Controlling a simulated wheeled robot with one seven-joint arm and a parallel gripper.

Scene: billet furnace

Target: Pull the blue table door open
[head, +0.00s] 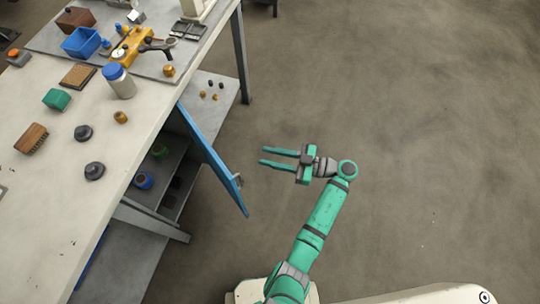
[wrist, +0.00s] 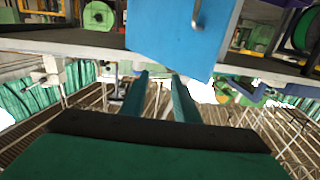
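The blue table door (head: 212,155) hangs under the workbench and stands partly open, swung out from the cabinet toward the floor space. A small grey handle (head: 238,181) sits near its outer edge. In the wrist view the blue door (wrist: 180,30) fills the upper middle, with its metal handle (wrist: 197,14) at the top. My gripper (head: 263,157) is to the right of the door, apart from it. Its two green fingers are spread and empty, pointing left. The fingers (wrist: 160,78) also show in the wrist view, below the door.
The workbench top (head: 60,185) holds a blue bin (head: 82,43), a white bottle with a blue lid (head: 119,82), a brush (head: 31,139) and other small items. Shelves inside the cabinet hold a blue item (head: 143,181). The floor (head: 420,120) to the right is clear.

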